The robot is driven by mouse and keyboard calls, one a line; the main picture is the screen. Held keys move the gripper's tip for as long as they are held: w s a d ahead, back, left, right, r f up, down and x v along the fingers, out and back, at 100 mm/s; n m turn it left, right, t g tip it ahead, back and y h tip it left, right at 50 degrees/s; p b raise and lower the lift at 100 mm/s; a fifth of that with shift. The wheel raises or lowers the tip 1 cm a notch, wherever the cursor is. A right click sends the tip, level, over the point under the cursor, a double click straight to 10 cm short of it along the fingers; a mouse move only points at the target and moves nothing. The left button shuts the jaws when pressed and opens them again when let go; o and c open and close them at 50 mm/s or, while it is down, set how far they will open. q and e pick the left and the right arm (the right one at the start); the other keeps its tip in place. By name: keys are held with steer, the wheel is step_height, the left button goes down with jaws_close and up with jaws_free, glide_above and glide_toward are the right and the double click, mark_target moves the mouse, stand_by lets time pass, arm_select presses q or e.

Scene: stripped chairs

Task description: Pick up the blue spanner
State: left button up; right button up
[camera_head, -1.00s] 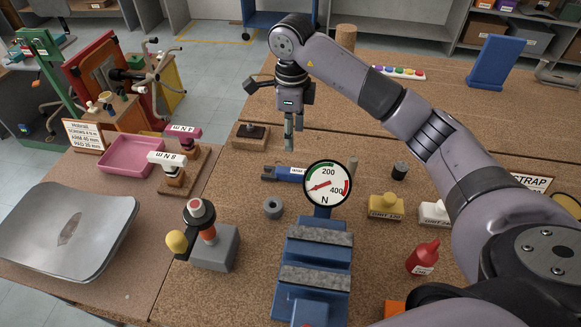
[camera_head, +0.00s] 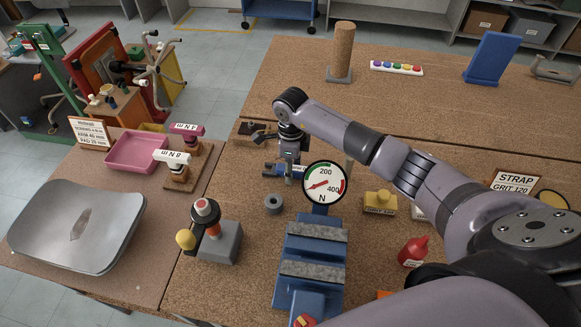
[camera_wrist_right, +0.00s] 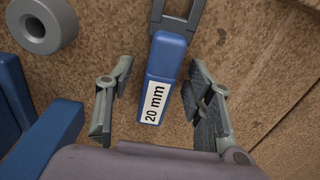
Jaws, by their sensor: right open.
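The blue spanner (camera_head: 272,171) lies on the brown workbench behind the dial gauge. In the right wrist view the spanner (camera_wrist_right: 165,60) has a blue handle with a white "20 mm" label and a grey open jaw end at the top. My right gripper (camera_head: 289,178) points down at the spanner and hides part of it in the head view. In the wrist view the right gripper's fingers (camera_wrist_right: 162,98) are open, one on each side of the handle, with gaps between fingers and handle. My left gripper is not in view.
A round force gauge (camera_head: 324,184) stands on a blue vise (camera_head: 316,238) just in front of the spanner. A grey ring (camera_head: 273,204) lies nearby. A yellow labelled block (camera_head: 380,202) and a red bottle (camera_head: 413,252) stand to the right.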

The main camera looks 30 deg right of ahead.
steer(key=shift+f, duration=0.1)
steer(key=shift+c, duration=0.2)
jaws_close()
stand_by(0.4)
stand_by(0.5)
